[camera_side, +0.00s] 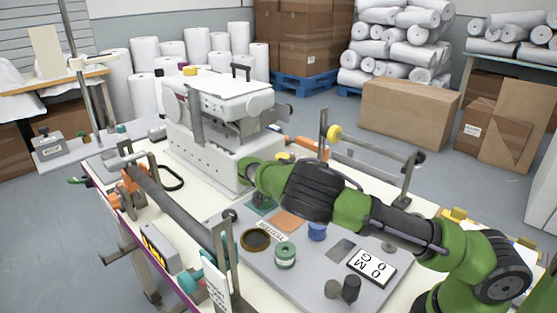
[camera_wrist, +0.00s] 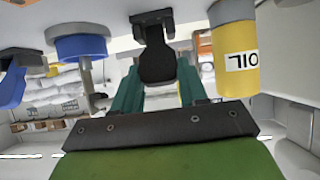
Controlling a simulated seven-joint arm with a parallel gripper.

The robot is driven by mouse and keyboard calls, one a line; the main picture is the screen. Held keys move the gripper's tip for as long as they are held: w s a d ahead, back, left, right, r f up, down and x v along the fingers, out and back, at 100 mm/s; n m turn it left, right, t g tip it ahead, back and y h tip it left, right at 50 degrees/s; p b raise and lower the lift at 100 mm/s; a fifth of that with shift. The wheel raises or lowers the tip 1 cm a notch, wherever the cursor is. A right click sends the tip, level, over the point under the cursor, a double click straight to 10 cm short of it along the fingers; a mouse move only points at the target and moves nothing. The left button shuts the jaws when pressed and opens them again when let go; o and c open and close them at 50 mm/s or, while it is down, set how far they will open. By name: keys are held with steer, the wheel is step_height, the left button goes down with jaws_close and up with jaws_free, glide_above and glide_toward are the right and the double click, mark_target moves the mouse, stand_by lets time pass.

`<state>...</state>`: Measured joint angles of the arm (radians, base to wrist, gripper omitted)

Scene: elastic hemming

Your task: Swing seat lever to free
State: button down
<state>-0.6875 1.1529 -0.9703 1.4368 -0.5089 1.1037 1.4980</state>
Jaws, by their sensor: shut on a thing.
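A black lever (camera_wrist: 157,62) with a broad rounded end hangs from the pale surface at the top of the wrist view. The teal fingers of my gripper (camera_wrist: 157,88) stand on either side of its broad end and are shut on it. I take this to be the seat lever; no label shows. In the side view my green arm reaches left to the base of the white sewing machine (camera_side: 222,110).
A yellow oil bottle (camera_wrist: 236,58) stands close right of the fingers in the wrist view; a blue-capped spool (camera_wrist: 82,45) is to their left. In the side view, a grey board (camera_side: 322,285) holds a green spool (camera_side: 285,255) and a label plate (camera_side: 371,267). A long bar (camera_side: 170,195) crosses the left front.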

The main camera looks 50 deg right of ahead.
steer(key=shift+a+f, duration=0.1)
steer(key=shift+a, duration=0.05)
stand_by(0.3)
steer(key=c, duration=0.6)
jaws_free()
steer(key=v, duration=1.7)
steer(key=shift+f, duration=0.25)
